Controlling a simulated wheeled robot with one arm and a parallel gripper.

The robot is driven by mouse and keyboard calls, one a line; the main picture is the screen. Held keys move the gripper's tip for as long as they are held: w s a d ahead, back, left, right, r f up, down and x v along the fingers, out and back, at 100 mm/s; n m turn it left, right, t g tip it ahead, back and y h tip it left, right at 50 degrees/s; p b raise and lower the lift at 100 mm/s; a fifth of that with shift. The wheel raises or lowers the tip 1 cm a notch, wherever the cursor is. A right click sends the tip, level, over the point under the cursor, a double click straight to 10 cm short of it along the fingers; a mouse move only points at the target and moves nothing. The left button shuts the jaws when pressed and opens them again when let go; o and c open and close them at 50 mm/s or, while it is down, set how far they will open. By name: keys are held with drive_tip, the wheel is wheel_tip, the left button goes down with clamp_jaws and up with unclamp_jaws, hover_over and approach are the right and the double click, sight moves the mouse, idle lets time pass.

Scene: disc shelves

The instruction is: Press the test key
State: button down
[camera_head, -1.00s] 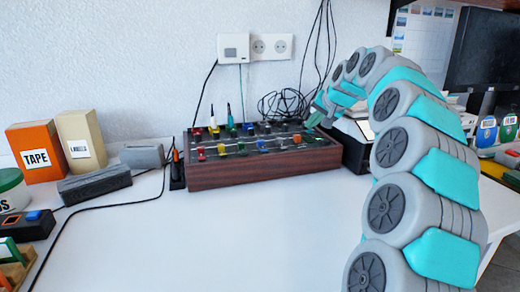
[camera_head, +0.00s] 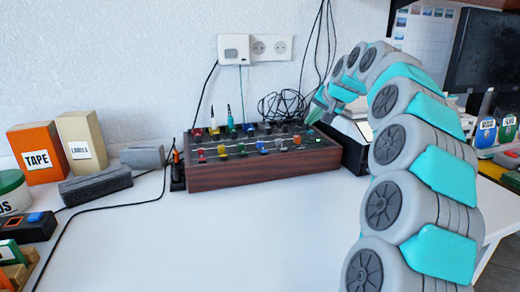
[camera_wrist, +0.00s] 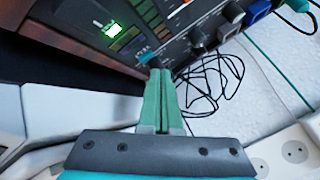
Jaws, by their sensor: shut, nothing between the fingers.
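A wood-sided panel device (camera_head: 265,168) with rows of coloured knobs and plugs stands on the table against the wall. In the wrist view, its dark top (camera_wrist: 185,22) fills the upper part. A small teal key (camera_wrist: 147,58) sits near its edge beside a small white label too small to read for certain. My gripper (camera_wrist: 158,75) has green fingers, shut and empty, with the tips right at the teal key. I cannot tell whether they touch it. In the head view, my gripper (camera_head: 317,108) is at the device's right back corner, partly hidden by my arm.
A lit green display (camera_wrist: 113,28) is on the device. Black cables (camera_head: 283,103) lie coiled behind it. Wall sockets (camera_head: 270,47) are above. A tape box (camera_head: 37,157) and a labels box (camera_head: 83,143) stand left. The table front (camera_head: 220,240) is clear.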

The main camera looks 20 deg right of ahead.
sight(311, 135)
drive_tip(key=shift+r+p, duration=1.75)
drive_tip(key=shift+r, duration=1.25)
